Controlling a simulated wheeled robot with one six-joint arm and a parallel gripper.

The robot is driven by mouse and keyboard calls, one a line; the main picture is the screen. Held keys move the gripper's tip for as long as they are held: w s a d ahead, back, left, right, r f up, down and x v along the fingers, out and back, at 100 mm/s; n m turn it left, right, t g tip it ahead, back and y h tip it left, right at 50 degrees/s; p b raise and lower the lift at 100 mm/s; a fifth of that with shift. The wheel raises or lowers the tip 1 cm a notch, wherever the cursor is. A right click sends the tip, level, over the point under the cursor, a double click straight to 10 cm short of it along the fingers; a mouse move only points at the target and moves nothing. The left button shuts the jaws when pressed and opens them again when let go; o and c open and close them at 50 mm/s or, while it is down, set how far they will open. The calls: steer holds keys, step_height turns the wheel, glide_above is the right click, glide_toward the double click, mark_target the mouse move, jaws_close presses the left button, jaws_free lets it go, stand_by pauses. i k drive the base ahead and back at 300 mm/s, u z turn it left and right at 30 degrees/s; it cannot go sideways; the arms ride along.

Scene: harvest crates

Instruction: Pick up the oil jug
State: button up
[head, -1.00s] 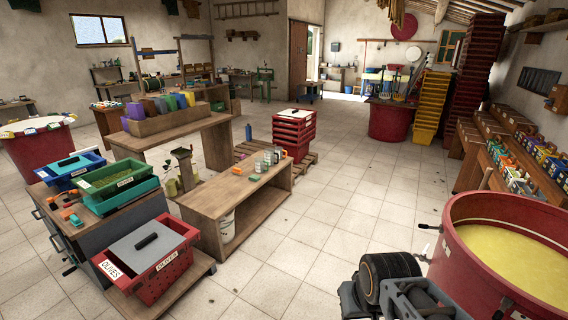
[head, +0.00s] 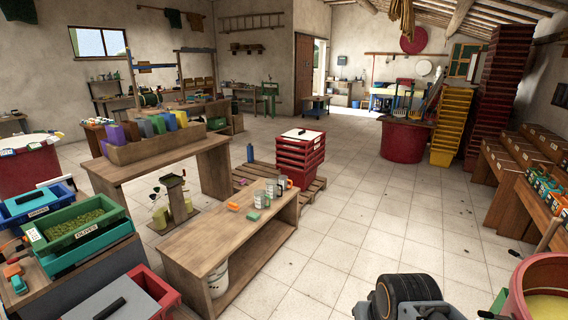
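I cannot tell for sure which thing is the oil jug. Several small, pale, jug-like vessels (head: 258,198) stand in a row on the far end of the low wooden bench (head: 215,246) in the head view. They are too small to tell apart. Yellow-green containers (head: 160,217) stand on the floor behind the bench, partly hidden by a post-like stand. My arm (head: 405,297) shows at the bottom edge, right of the bench and apart from it. My gripper's fingers are not in view.
An orange item (head: 232,206) and a green block (head: 253,217) lie on the bench. Olive crates (head: 85,238) stand at the left. Red stacked crates (head: 299,160) stand behind the bench. A red vat (head: 535,300) is at lower right. Tiled floor between is clear.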

mark_target(263, 200)
steer(key=i, duration=3.65)
steer(key=u, duration=3.2)
